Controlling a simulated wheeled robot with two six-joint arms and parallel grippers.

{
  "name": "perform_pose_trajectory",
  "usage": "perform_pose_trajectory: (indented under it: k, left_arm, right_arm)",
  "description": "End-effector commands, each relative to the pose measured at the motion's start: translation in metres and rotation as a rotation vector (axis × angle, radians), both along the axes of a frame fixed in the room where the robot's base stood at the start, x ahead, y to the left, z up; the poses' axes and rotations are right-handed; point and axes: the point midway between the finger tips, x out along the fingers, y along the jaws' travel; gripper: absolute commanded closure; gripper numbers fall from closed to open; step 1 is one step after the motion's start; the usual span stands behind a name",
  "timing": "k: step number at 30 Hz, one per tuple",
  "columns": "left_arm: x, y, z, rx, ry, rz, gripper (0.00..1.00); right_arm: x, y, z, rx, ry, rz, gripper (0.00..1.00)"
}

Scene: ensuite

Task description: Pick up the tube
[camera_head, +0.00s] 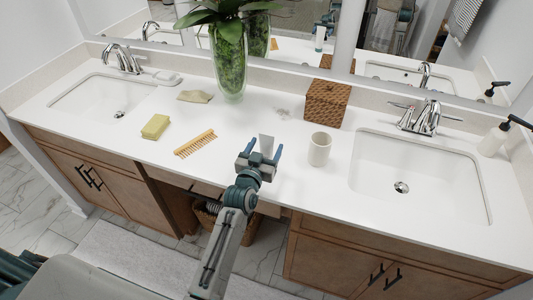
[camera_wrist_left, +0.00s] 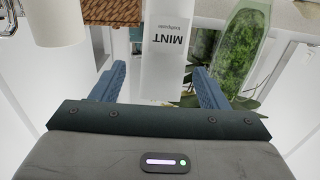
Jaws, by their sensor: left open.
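The tube (camera_head: 266,142) is pale, stands on the white counter and is partly hidden behind my left gripper. In the left wrist view the tube (camera_wrist_left: 165,60) shows the word MINT upside down. My left gripper (camera_head: 264,149) is open, with one blue finger on each side of the tube as seen from the wrist. Gaps show between the tube and both fingers (camera_wrist_left: 159,84). I cannot tell how far the tube reaches in between them. My right gripper is not in view.
A white cup (camera_head: 319,149) stands close right of the gripper, with a woven box (camera_head: 326,104) behind it. A wooden comb (camera_head: 195,143) and yellow soap bar (camera_head: 156,126) lie left. A plant vase (camera_head: 229,65) stands behind by the mirror. Sinks (camera_head: 420,180) flank the counter.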

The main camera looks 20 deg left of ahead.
Motion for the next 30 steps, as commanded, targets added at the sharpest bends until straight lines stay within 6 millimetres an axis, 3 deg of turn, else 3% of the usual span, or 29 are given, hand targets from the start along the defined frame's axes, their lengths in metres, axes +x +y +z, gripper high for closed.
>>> perform_pose_trajectory:
  k: [3,7,17,27,30]
  left_arm:
    - [0.019,0.002,0.009,0.0,0.001,0.0,0.32]
    - [0.033,0.001,0.005,0.0,0.0,0.0,0.32]
    - [0.038,0.001,0.003,0.0,0.0,0.0,0.34]
    - [0.038,0.001,0.003,0.0,-0.001,0.0,0.98]
    - [0.038,0.001,0.003,0.0,-0.001,0.0,0.99]
  right_arm:
    - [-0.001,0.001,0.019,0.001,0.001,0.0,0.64]
    - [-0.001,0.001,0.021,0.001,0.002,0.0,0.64]
    - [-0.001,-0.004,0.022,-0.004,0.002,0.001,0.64]
    - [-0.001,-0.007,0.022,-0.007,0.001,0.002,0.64]
    - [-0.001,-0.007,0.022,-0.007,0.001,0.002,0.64]
